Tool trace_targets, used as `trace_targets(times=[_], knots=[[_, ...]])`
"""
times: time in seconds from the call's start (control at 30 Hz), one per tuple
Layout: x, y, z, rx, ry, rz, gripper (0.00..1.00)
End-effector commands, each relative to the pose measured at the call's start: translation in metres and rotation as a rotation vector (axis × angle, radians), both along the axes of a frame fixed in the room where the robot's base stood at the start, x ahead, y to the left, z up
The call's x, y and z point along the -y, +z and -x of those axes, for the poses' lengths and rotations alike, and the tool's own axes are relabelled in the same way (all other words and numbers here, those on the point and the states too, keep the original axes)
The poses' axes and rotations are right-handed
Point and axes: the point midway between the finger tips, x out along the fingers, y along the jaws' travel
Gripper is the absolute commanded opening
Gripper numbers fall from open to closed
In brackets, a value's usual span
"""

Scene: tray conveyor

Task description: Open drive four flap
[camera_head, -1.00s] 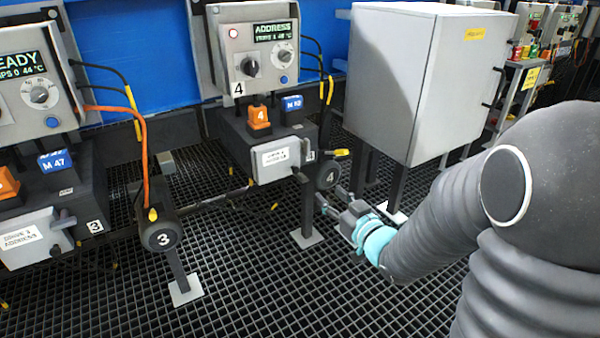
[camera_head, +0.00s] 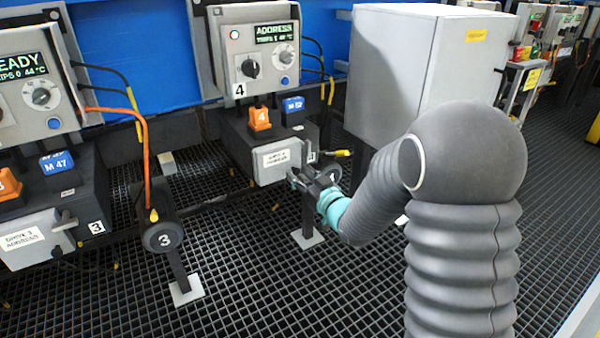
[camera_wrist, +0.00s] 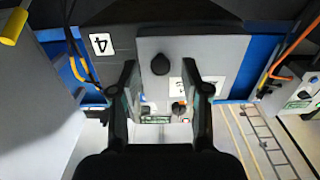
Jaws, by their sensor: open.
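The drive four flap (camera_head: 268,172) is a light grey plate with a white label on the front of the dark drive box marked 4. It looks shut. In the wrist view the flap (camera_wrist: 222,55) fills the middle, with a dark round knob (camera_wrist: 160,63) and a partly covered white label. My gripper (camera_head: 298,178) is at the flap's right side, in front of it. In the wrist view my gripper (camera_wrist: 160,77) is open, with one finger on each side of the knob. The knob is between the fingers and apart from both; contact does not show.
An orange block (camera_head: 260,118) and a blue block (camera_head: 293,105) sit on top of the drive box. The control panel (camera_head: 262,55) reads ADDRESS. A grey cabinet (camera_head: 390,80) stands close on the right. Drive three's flap (camera_head: 32,238) is at the left.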

Motion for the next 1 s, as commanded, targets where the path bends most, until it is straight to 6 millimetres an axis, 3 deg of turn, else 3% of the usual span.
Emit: trace_targets(times=[0.47,0.67,1.0], knots=[[-0.0079,-0.0002,-0.0115,-0.001,-0.001,-0.001,0.47],[-0.0076,-0.0001,-0.0114,-0.001,-0.001,-0.001,0.0],[-0.0078,-0.0008,-0.012,-0.001,-0.007,-0.001,0.0]])
